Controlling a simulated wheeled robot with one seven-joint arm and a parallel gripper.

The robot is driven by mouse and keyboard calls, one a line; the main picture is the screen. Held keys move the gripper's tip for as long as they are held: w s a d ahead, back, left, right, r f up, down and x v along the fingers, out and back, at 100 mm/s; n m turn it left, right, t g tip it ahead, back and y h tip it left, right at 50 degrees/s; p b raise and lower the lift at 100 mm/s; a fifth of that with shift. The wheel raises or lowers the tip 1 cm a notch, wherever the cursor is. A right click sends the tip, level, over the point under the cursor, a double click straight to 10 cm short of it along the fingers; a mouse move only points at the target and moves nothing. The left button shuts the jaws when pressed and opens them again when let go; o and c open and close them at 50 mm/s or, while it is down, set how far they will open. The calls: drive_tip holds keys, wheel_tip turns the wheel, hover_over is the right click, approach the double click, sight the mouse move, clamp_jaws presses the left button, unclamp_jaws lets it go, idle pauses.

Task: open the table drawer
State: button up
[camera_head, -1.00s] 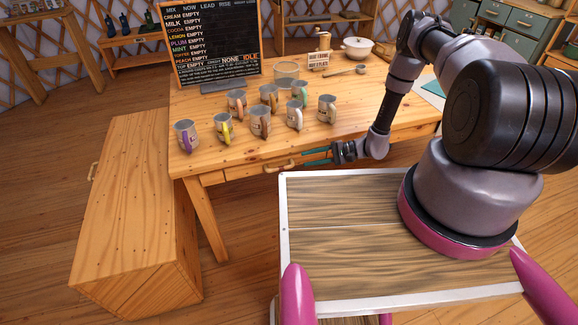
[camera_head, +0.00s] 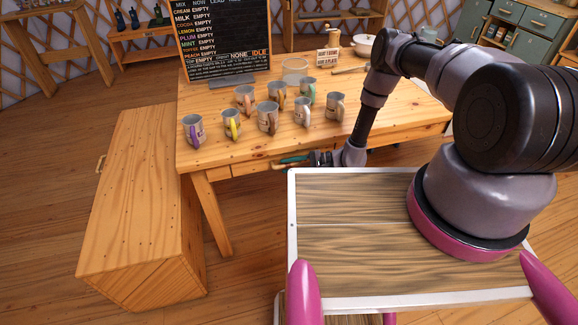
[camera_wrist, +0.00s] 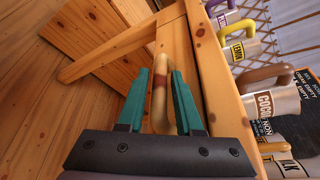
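The wooden table (camera_head: 400,128) has a drawer (camera_head: 246,170) in its front edge, with its front looking flush with the table. The drawer's curved wooden handle (camera_head: 279,167) also shows in the wrist view (camera_wrist: 160,88), standing between my two teal fingers. My gripper (camera_head: 291,161) is at the handle, in front of the drawer. In the wrist view my gripper (camera_wrist: 161,82) has its fingers apart, one on each side of the handle. Narrow gaps seem to show between fingers and handle; I cannot tell whether either finger touches it.
Several mugs (camera_head: 268,117) stand on the table above the drawer, with a menu board (camera_head: 225,40) behind them. A wooden cabinet (camera_head: 140,210) stands to the left of the table. A table leg (camera_head: 212,215) is left of the drawer.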

drive_tip(key=shift+a, duration=0.1)
drive_tip(key=shift+c, duration=0.2)
clamp_jaws()
idle(1.2)
